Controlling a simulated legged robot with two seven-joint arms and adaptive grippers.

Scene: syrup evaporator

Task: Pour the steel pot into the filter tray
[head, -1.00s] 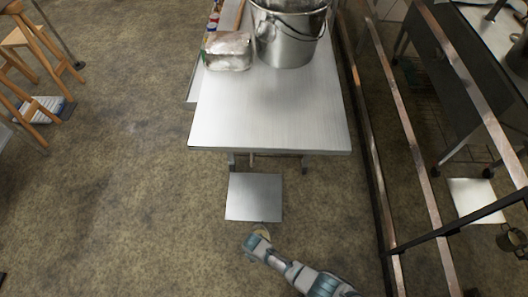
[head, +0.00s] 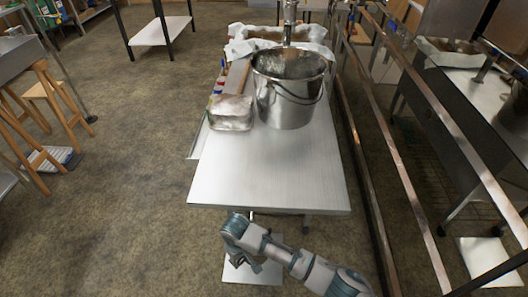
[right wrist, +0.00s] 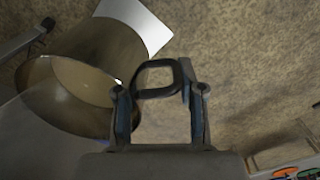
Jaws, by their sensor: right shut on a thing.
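A steel pot (right wrist: 95,65) with a pale brownish inside shows at left in the right wrist view, its mouth facing the camera. My right gripper (right wrist: 160,100) is shut on a dark squared loop handle beside it. In the head view my right gripper (head: 237,256) is just in front of the table's near edge; the pot is hidden or too unclear to make out there. A filter tray (head: 262,33) lined with white cloth is at the table's far end, partly behind a big steel bucket (head: 290,100). My left gripper is not in view.
The near half of the steel table (head: 265,175) is bare. A foil-like block (head: 231,112) stands left of the bucket. A metal rail (head: 362,150) runs along the table's right side. Wooden stools (head: 45,95) stand at left, with open floor between.

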